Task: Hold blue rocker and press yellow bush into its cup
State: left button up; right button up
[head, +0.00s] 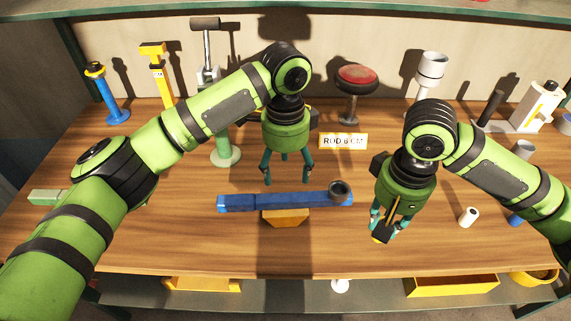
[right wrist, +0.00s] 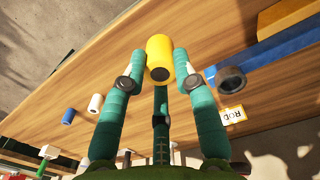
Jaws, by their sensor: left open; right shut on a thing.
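The blue rocker (head: 290,201) is a long blue bar resting across a yellow-orange block (head: 285,217) on the table. Its dark round cup (head: 340,189) is at the right end; the cup also shows in the right wrist view (right wrist: 230,80). My left gripper (head: 285,180) is open and empty, pointing down just above and behind the bar's middle. My right gripper (head: 386,228) is shut on the yellow bush (right wrist: 160,58), right of the cup and nearer the table's front edge. In the head view the bush (head: 380,238) is mostly hidden by the fingers.
A white roller (head: 468,216) lies right of my right gripper. A sign reading ROD 6 CM (head: 343,141) and a red-topped stool-like stand (head: 355,85) are behind the rocker. Tools line the back. Yellow trays (head: 455,286) sit on a lower shelf. The table's left front is clear.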

aim_at(285, 200)
pick_arm(q)
notch_tip(285, 200, down, 12)
jog(key=shift+w+a+r, duration=0.1)
dwell(0.5)
grip_shut()
jog(key=shift+c, duration=0.4)
grip_release()
